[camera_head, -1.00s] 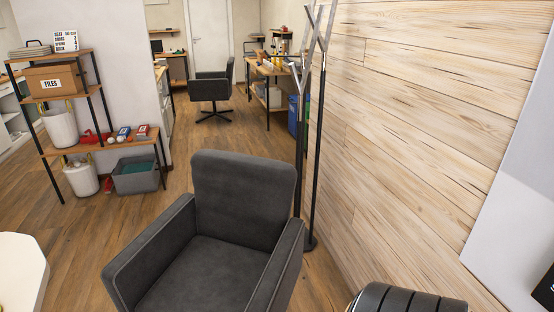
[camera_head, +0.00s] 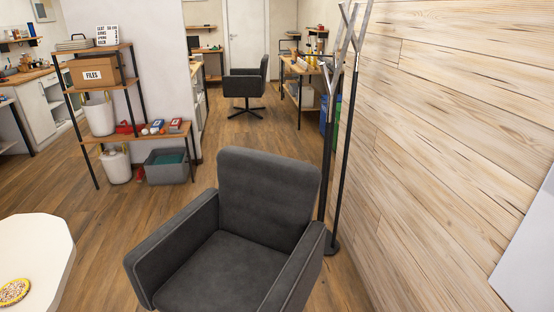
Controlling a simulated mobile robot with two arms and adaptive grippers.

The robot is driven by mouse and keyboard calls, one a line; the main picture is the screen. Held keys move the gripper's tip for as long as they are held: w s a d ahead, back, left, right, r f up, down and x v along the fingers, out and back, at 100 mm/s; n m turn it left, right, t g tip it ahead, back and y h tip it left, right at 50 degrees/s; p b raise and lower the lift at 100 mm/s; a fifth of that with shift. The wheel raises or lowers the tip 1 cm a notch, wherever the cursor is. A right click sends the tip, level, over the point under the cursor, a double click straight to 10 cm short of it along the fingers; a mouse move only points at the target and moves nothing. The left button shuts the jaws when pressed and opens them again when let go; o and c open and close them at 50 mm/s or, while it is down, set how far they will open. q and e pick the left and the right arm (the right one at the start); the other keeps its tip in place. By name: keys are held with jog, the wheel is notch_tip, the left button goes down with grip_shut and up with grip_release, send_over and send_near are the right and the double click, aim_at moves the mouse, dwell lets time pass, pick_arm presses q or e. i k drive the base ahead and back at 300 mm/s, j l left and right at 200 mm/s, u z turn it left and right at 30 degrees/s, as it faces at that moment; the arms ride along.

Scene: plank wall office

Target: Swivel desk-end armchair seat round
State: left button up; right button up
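A dark grey armchair (camera_head: 262,190) stands close in front of me, its back away from me and its seat (camera_head: 222,270) open toward the lower left. Farther off, a dark swivel armchair (camera_head: 245,88) on a star-shaped base stands by the end of a wooden desk (camera_head: 300,70). Its backrest is on the right and its seat faces left. Neither of my grippers shows in the head view.
A black coat stand (camera_head: 340,150) stands right of the near armchair, by the plank wall (camera_head: 450,130). A shelf unit (camera_head: 137,137) with boxes and bins is at left. A white table (camera_head: 38,245) is at lower left. Open floor (camera_head: 228,135) leads between shelf and coat stand.

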aim_at(251, 242)
jog(key=i+j+z, duration=0.1)
jog(key=j, duration=0.25)
jog(key=i+j+z, duration=0.1)
jog(key=i+j, duration=0.15)
jog(key=i+j+z, duration=0.15)
jog(key=j, duration=0.35)
